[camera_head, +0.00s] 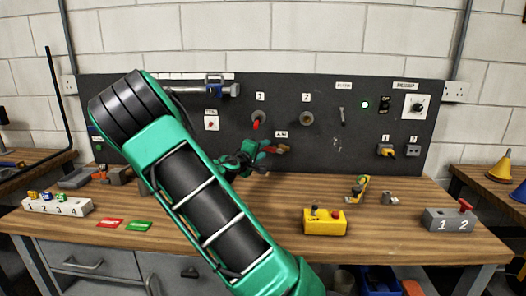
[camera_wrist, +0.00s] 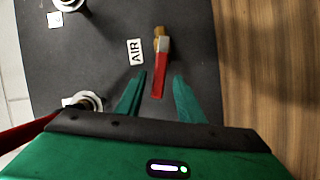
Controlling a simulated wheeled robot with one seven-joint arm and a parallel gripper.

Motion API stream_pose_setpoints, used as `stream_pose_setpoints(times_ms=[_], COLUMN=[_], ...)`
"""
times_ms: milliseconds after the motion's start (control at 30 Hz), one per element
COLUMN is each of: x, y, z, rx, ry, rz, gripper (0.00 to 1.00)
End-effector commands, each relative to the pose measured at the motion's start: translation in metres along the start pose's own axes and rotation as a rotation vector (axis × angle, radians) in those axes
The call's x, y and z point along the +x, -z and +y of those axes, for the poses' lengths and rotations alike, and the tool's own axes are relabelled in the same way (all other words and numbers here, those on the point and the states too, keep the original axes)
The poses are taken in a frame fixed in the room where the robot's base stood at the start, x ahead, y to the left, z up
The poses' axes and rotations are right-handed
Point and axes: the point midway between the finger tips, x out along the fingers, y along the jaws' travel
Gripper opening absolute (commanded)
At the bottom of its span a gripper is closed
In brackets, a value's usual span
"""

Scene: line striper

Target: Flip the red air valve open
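The air valve has a brass body (camera_head: 284,149) and a red lever (camera_wrist: 158,80). It is mounted low on the dark back panel (camera_head: 330,145), below a white AIR label (camera_head: 281,134). In the head view the lever extends left from the body. My green gripper (camera_head: 250,158) is at the lever's left end, and the arm comes up from the front. In the wrist view my gripper (camera_wrist: 159,77) is open. The lever's free end lies between its two fingers, with a visible gap on each side. Depth between fingertips and lever is hard to judge.
Round fittings 1 (camera_head: 259,115) and 2 (camera_head: 306,118) are above the valve. The wooden bench (camera_head: 270,205) below carries a yellow box (camera_head: 324,222), a grey two-position box (camera_head: 449,220), and a white numbered block (camera_head: 58,206). The bench's centre right is partly clear.

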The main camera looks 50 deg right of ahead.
Motion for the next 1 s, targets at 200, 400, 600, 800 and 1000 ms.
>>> stream_pose_setpoints(times_ms=[200, 400, 600, 800, 1000], x=[0.024, 0.029, 0.029, 0.029, 0.029], y=[-0.001, 0.0, -0.001, -0.001, -0.001], z=[0.0, 0.0, 0.0, 0.0, -0.004], rx=[-0.001, 0.0, 0.0, 0.0, -0.039], ry=[-0.001, 0.001, 0.001, 0.001, -0.014], rz=[-0.002, -0.001, -0.001, -0.001, -0.002], gripper=[0.34, 0.34, 0.32, 0.0, 0.0])
